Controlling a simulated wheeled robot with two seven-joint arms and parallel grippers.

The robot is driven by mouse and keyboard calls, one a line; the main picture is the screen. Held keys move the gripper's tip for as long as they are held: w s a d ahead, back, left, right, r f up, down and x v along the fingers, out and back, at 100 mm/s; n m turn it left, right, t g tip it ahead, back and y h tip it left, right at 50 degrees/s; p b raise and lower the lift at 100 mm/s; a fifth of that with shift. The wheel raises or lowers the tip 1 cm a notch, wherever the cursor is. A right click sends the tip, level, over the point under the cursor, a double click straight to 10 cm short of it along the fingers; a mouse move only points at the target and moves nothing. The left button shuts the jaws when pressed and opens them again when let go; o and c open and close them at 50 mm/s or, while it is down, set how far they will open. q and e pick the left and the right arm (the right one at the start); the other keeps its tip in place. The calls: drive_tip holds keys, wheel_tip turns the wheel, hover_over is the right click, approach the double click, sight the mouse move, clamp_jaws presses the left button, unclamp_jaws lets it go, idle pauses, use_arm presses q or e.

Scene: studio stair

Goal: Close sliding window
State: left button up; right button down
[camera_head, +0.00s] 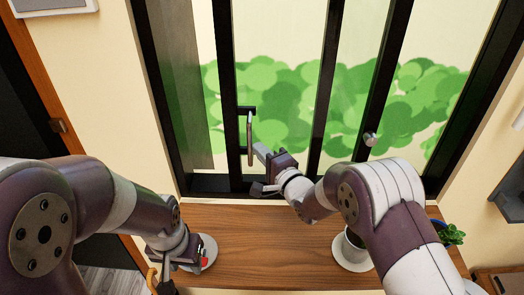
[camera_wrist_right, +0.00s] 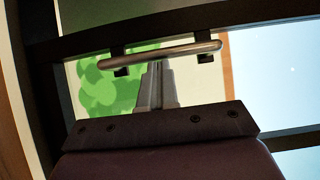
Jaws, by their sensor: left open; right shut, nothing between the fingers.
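The sliding window has black frames, and green bushes show through it. Its upright metal bar handle (camera_head: 249,140) sits on a dark stile (camera_head: 224,90) left of centre. A strip of open-looking space lies between that stile and the left jamb. My right gripper (camera_head: 261,152) is shut and empty, with its fingertips close to the right of the handle. In the right wrist view the shut fingers (camera_wrist_right: 157,85) point at the middle of the handle (camera_wrist_right: 160,54); I cannot tell if they touch. My left gripper (camera_head: 160,282) is open, low over the sill's left end.
A wooden sill (camera_head: 260,235) runs below the window. A white saucer (camera_head: 209,248) lies at left beside my left gripper. A cup (camera_head: 354,246) on a saucer (camera_head: 347,264) and a potted plant (camera_head: 450,234) stand at right. A round knob (camera_head: 370,139) sits on another stile.

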drive_tip(key=a+b, duration=0.6)
drive_tip(key=a, duration=0.8)
drive_tip(key=shift+s, duration=0.15)
drive_tip(key=shift+d, duration=0.1)
